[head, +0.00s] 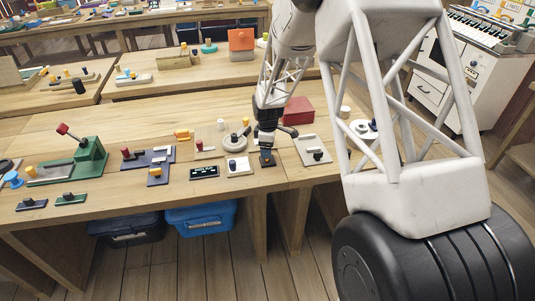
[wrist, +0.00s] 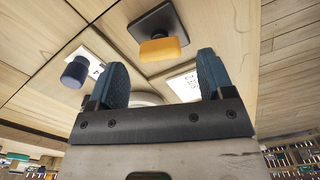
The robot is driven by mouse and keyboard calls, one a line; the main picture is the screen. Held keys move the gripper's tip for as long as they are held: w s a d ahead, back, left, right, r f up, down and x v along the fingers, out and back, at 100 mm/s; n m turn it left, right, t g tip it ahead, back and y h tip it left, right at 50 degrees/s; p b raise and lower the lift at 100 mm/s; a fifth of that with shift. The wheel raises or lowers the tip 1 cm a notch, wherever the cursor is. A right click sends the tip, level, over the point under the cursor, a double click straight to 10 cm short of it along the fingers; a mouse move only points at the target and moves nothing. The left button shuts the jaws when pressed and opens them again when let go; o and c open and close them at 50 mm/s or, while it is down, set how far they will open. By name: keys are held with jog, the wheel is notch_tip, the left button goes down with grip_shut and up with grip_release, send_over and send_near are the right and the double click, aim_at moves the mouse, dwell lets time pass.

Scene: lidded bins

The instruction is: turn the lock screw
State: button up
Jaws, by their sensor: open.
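A yellow bar-shaped knob (wrist: 164,48), which looks like the lock screw, stands on a dark square plate (wrist: 158,20) in the wrist view. In the head view the plate (head: 267,161) lies on the front bench, directly under my gripper (head: 266,146), and the knob is mostly hidden. In the wrist view my gripper (wrist: 163,76) is open, with its two blue fingers on either side of the knob's line. Nothing is between the fingertips. The knob appears beyond the tips, apart from them.
A white plate with a dark round knob (head: 233,164) lies just left; the knob also shows in the wrist view (wrist: 75,72). A grey plate with a black handle (head: 317,154) and a red box (head: 298,109) are at right. Blue (head: 200,218) and dark (head: 125,230) lidded bins stand below the bench.

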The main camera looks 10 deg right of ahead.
jog(key=shift+f, duration=1.75)
jog(key=c, duration=0.9)
